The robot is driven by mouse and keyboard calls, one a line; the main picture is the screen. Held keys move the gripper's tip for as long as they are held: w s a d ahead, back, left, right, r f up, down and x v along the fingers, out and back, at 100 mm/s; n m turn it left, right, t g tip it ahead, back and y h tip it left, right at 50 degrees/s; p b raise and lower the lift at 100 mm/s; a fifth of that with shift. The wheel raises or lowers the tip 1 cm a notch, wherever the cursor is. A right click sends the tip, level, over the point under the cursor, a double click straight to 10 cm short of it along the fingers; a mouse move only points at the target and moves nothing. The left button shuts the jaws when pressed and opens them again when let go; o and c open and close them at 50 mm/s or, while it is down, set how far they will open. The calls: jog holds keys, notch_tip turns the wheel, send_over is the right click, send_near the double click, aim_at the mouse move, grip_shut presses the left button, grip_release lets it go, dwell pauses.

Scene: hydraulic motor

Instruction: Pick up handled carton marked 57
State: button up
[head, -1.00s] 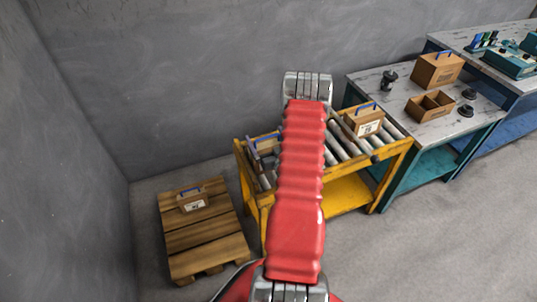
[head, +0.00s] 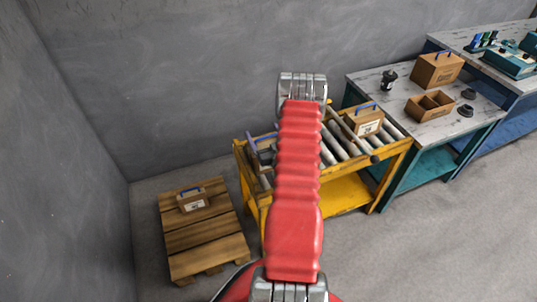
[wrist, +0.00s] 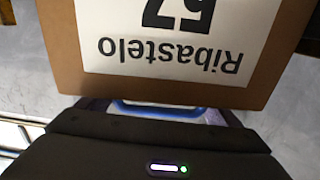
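The handled carton marked 57 (wrist: 170,90) fills the top of the wrist view. Its brown face bears a white label reading "Ribastelo" and 57, upside down in the picture. Its blue handle (wrist: 160,110) lies right at my gripper (wrist: 160,125), whose dark body crosses the bottom of the view. The handle is partly covered, and I cannot tell whether the fingers are closed on it.
A yellow roller stand (head: 345,192) carries a handled carton (head: 364,121) at its right. Another handled carton (head: 192,199) sits on a wooden pallet (head: 205,240) at left. Right, a grey workbench (head: 400,87) holds a larger carton (head: 437,70) and an open divided box (head: 430,106).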

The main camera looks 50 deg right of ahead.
jog(key=c, duration=1.5)
jog(key=shift+d+r, duration=0.1)
jog(key=shift+r, duration=0.05)
jog(key=shift+r, duration=0.15)
notch_tip(320, 180, up, 10)
dwell(0.8)
